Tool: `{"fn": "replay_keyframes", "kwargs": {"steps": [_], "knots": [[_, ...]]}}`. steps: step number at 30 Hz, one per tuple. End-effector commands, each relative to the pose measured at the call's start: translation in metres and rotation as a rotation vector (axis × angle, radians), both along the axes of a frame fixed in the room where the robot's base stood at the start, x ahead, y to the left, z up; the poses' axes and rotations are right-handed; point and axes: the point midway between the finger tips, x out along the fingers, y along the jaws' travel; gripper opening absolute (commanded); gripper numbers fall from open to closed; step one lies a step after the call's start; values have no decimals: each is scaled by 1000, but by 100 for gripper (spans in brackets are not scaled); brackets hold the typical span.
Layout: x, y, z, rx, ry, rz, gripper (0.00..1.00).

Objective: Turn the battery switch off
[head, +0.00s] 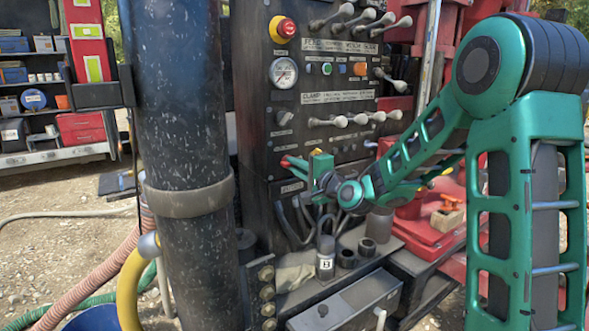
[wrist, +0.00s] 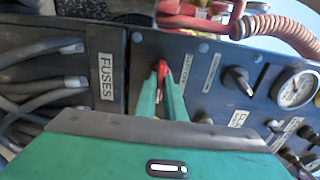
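The battery switch is a red handle (wrist: 162,70) on the dark control panel, beside a narrow label plate. In the wrist view my gripper (wrist: 161,88) reaches up to it, one green finger on each side, with the fingertips close against the red handle. The gripper looks shut on it. In the head view the red handle (head: 286,161) shows at the panel's lower left, just beyond the tips of my gripper (head: 299,165). The fingers hide part of the switch and its base.
A FUSES label (wrist: 106,76) and grey cables lie left of the switch in the wrist view. A black knob (wrist: 238,80) and a gauge (wrist: 295,89) lie right. In the head view, a thick black column (head: 183,100) stands left of the panel, and a bottle (head: 325,258) stands below.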

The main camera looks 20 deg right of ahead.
Motion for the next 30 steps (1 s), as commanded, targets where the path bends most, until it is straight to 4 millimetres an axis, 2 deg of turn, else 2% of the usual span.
{"fn": "replay_keyframes", "kwargs": {"steps": [8,14,30], "knots": [[-1,0,-2,-27,-4,1,0],[-1,0,-3,-119,-32,2,0],[-1,1,-5,-583,-180,4,0]]}}
